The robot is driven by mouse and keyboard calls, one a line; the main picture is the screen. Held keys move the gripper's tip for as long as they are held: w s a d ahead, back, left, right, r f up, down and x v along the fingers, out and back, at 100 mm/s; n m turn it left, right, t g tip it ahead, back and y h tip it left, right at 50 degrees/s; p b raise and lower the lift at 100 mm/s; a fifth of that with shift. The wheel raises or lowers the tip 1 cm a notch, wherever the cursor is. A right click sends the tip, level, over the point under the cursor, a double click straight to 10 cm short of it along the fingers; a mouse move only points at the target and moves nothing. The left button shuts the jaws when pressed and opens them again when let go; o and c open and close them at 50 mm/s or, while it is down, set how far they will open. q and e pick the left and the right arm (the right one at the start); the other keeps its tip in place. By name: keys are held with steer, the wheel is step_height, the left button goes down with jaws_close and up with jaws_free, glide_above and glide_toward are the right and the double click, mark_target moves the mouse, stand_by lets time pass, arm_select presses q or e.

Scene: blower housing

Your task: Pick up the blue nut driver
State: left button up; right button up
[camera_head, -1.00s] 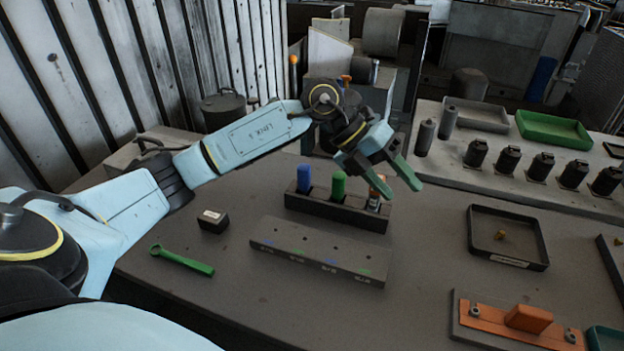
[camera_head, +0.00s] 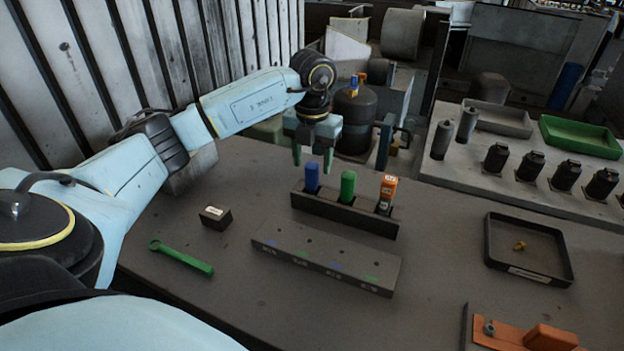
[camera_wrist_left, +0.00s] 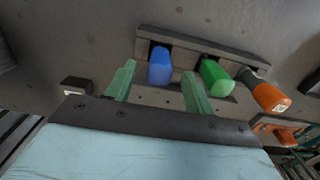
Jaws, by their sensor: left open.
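The blue nut driver (camera_head: 312,177) stands upright in the left slot of a dark holder (camera_head: 366,220), with only its handle showing. In the left wrist view its handle (camera_wrist_left: 159,66) lies ahead, between the lines of the two fingers. A green-handled driver (camera_head: 347,187) and an orange-handled tool (camera_head: 387,190) stand in the same holder to its right. My left gripper (camera_head: 311,158) is open and empty, just behind and above the blue handle. In the left wrist view my left gripper (camera_wrist_left: 157,88) has its green fingers spread, with nothing between them. My right gripper is not seen.
A grey block with holes and coloured marks (camera_head: 326,258) lies in front of the holder. A small black box (camera_head: 216,217) and a green wrench (camera_head: 181,258) lie to the left. A black tray (camera_head: 528,249) is at right. Table around the wrench is clear.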

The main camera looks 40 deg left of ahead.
mark_target(312, 177)
arm_select(q)
steer(key=shift+f, duration=2.75)
jaws_close()
steer(key=shift+r, duration=0.1)
step_height(312, 177, up, 10)
